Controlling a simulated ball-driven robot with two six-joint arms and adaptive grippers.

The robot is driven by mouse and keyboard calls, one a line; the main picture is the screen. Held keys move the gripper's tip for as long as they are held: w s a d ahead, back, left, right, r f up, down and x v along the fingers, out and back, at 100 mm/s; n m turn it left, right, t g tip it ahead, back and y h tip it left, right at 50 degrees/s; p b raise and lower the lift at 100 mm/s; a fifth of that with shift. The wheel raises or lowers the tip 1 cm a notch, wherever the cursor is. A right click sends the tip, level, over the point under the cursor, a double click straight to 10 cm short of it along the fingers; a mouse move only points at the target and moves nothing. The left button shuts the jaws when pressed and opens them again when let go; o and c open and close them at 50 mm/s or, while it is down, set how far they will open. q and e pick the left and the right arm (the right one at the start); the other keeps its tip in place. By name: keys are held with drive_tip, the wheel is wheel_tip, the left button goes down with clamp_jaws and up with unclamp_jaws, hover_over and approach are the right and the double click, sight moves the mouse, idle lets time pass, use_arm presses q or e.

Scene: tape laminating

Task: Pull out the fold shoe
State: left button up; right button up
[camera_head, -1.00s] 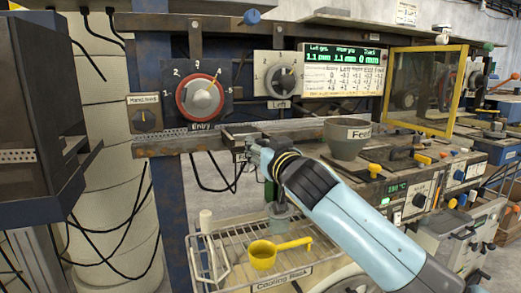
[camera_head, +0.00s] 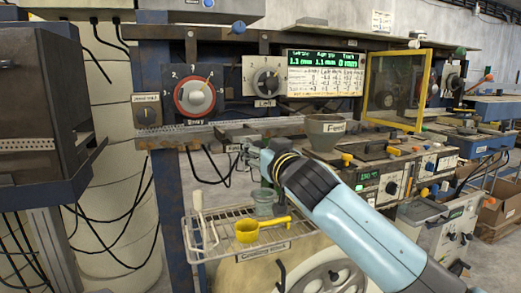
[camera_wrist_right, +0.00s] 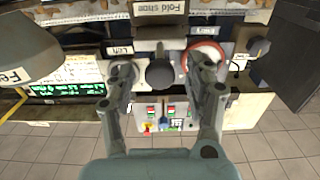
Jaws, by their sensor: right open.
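My left gripper is not in view.
A grey "Feed" hopper (camera_head: 325,132) stands to the right. A yellow-framed guard (camera_head: 425,92) is farther right. Black cables hang at left.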

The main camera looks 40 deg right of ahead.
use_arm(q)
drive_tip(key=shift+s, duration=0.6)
use_arm(e)
drive_tip(key=v, duration=1.2)
